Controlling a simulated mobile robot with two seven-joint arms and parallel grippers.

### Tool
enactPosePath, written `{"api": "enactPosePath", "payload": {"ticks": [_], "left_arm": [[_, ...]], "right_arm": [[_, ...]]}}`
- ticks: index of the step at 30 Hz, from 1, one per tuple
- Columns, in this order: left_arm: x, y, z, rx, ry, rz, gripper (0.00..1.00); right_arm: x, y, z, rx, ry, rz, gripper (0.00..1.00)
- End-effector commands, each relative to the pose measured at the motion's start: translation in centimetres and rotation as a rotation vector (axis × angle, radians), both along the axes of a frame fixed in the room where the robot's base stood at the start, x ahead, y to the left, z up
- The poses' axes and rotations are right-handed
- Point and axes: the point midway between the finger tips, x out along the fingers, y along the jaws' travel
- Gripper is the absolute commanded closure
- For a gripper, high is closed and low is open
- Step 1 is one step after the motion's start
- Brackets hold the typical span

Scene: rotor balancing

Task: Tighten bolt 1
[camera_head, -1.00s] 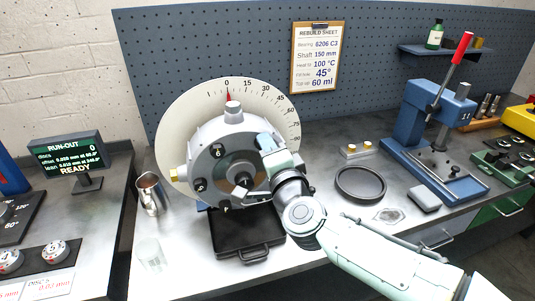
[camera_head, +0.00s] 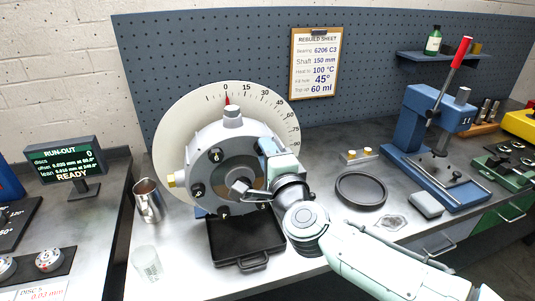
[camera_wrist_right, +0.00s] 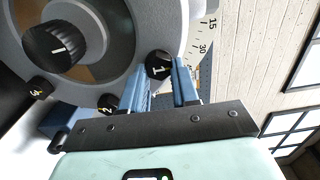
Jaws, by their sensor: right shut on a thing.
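The grey rotor housing (camera_head: 233,140) stands upright in front of a white degree dial (camera_head: 180,125). Numbered black bolts ring its face. Bolt 1 (camera_wrist_right: 159,64) shows in the right wrist view, between the blue fingertips of my right gripper (camera_wrist_right: 164,78). The gripper is shut on it at the housing's rim. In the head view this gripper (camera_head: 267,148) reaches the housing's right side and hides bolt 1. Bolt 2 (camera_wrist_right: 107,103) sits beside the fingers, apart from them. Bolt 6 (camera_head: 215,155) and bolt 5 (camera_head: 198,186) are free on the left. My left gripper is out of view.
A black tray (camera_head: 215,245) lies below the housing. A metal cup (camera_head: 148,203) and a clear glass (camera_head: 147,263) stand to its left. A black ring (camera_head: 361,203) lies right of my arm, with a blue press (camera_head: 415,125) beyond. The run-out display (camera_head: 66,162) reads READY.

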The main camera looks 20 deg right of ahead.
Motion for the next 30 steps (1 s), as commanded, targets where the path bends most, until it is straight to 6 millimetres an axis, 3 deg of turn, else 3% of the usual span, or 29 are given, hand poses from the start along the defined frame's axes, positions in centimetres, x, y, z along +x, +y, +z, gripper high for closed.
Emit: {"api": "enactPosePath", "payload": {"ticks": [1,3,12,16,30], "left_arm": [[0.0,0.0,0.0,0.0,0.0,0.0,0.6],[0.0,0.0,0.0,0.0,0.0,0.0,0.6],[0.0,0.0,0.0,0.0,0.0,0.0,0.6],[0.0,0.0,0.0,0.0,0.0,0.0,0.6],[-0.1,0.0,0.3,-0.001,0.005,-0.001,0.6]], "right_arm": [[0.0,0.1,0.0,0.004,0.0,0.003,0.67],[0.0,0.1,0.0,0.003,0.0,0.003,0.45],[-0.1,0.0,0.0,0.001,-0.001,0.001,0.45],[-1.1,0.0,0.1,0.001,-0.002,0.002,0.45],[-10.8,-0.4,0.2,0.001,-0.003,0.001,0.45]]}}
